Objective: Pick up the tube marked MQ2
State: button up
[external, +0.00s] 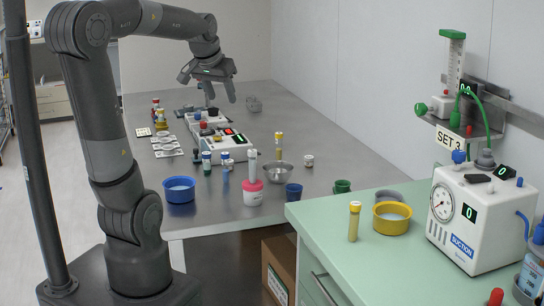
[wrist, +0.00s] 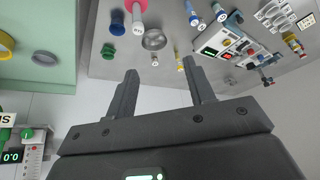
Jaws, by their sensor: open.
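No marking MQ2 is legible in either view, so I cannot tell which tube it is. A yellow-capped tube (external: 279,146) stands on the steel table behind a metal bowl. Another yellow-capped tube (external: 354,221) stands on the green counter. Blue-capped tubes (external: 206,163) stand near the white device, and a pale tube (external: 252,166) rises above a pink-topped jar. Small red- and yellow-capped tubes (external: 161,120) stand at the table's left. My gripper (external: 221,98) is open and empty, above the far part of the table; its fingers (wrist: 161,70) also show in the wrist view.
A white device (external: 222,138) with lit displays sits mid-table. A blue bowl (external: 180,190), a metal bowl (external: 278,173) and cups (external: 293,193) stand near the front. A yellow bowl (external: 392,218) and a suction unit (external: 475,215) stand on the green counter. The table's far right is mostly clear.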

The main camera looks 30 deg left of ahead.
jog(key=w, duration=1)
send_near(278, 138)
jog(key=w+x, duration=0.1)
jog(key=x, duration=0.7)
jog(key=shift+m+g, duration=0.3)
jog(key=shift+s+x, duration=0.15)
jog(key=shift+x, duration=1.05)
jog(key=shift+s+x, duration=0.15)
jog(key=shift+x, duration=1)
jog(key=shift+a+f, duration=0.1)
jog(key=shift+c, duration=0.2)
jog(key=c, duration=1)
